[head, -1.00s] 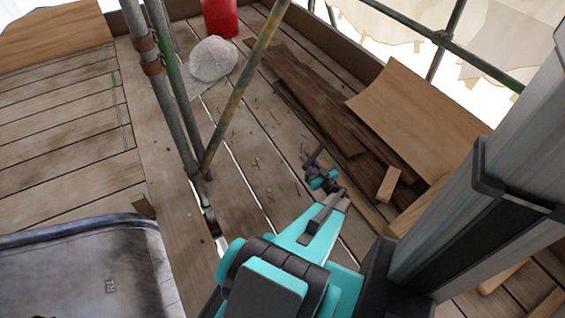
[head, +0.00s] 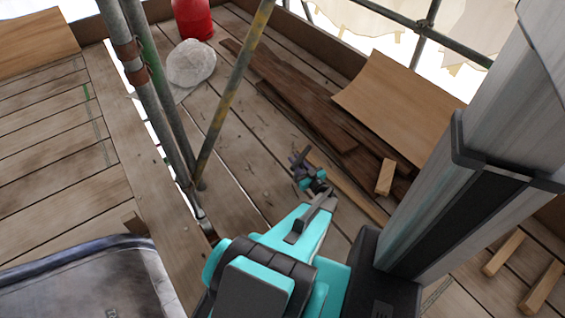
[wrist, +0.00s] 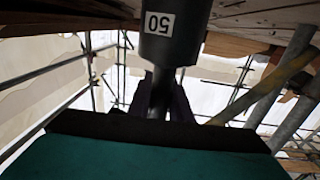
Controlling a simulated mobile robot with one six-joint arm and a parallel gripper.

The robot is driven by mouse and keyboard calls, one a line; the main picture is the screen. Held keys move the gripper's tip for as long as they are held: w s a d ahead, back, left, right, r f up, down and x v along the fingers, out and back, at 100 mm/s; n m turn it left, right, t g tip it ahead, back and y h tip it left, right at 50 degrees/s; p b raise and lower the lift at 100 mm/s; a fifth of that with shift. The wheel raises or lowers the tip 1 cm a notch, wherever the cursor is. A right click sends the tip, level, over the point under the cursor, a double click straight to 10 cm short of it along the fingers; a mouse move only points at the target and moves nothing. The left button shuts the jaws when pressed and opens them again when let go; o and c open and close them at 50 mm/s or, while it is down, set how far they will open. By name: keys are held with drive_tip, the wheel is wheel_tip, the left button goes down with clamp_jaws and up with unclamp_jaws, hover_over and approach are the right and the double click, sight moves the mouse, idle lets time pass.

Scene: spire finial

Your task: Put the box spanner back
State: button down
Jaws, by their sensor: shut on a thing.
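The box spanner (wrist: 178,42) is a dark cylinder with a white label reading "50" and a thinner shank. It fills the top middle of the wrist view. My gripper (wrist: 167,98) is shut on the thinner part, with a dark finger on either side. In the head view my gripper (head: 304,167) is small and dark at the end of my teal arm, above the plank deck. The spanner is too small and dark there to make out clearly. I cannot tell which place is the spanner's own.
Scaffold poles (head: 150,90) stand left of my arm, with a yellow-marked pole (head: 228,100) slanting nearby. Dark boards (head: 300,95), a plywood sheet (head: 400,95) and a wood block (head: 385,177) lie right.

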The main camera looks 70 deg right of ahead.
drive_tip(key=shift+w, duration=0.25)
drive_tip(key=s+d+b+x, duration=0.1)
drive_tip(key=b+x, duration=0.1)
drive_tip(key=x, duration=0.5)
drive_tip(key=d+f+b+x, duration=0.1)
drive_tip(key=b+x, duration=0.1)
drive_tip(key=x, duration=0.6)
drive_tip(key=shift+s+d+f, duration=0.15)
drive_tip(key=shift+d+f, duration=0.05)
drive_tip(key=shift+d, duration=0.25)
drive_tip(key=shift+f+b, duration=1.25)
drive_tip(key=shift+f, duration=0.55)
drive_tip(key=c, duration=1.6)
unclamp_jaws()
drive_tip(key=shift+f, duration=0.15)
